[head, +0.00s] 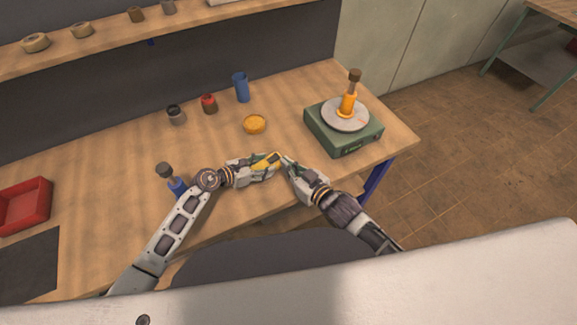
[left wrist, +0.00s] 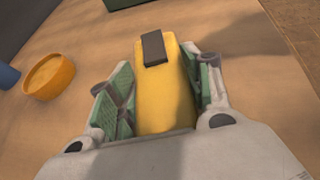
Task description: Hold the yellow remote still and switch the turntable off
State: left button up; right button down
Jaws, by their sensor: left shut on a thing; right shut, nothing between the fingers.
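The yellow remote (left wrist: 167,95) is between the green-padded fingers of my left gripper (left wrist: 156,92), which is shut on it. A dark rocker or button (left wrist: 154,48) shows on the remote's far end. In the head view the remote (head: 265,161) is small and partly hidden by my left gripper (head: 268,163). My right gripper (head: 285,160) is shut and empty, its tips close to the remote's far end; I cannot tell whether they touch. The turntable (head: 345,128) is a green box with a grey disc, carrying an orange piece with a brown top (head: 349,95).
A yellow bowl (head: 254,124) stands behind my grippers. A blue cup (head: 241,88), a red jar (head: 208,103) and a grey jar (head: 176,114) stand toward the back. A blue object with a dark top (head: 175,184) is beside my left arm. A red tray (head: 22,205) lies far left.

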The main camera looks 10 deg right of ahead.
dwell(0.3)
pick_arm(q)
jog(key=o, duration=1.3)
jog(key=shift+c, duration=0.2)
jog(key=shift+a, duration=0.1)
jog(key=shift+v, duration=5.9)
jog(key=shift+s, duration=0.1)
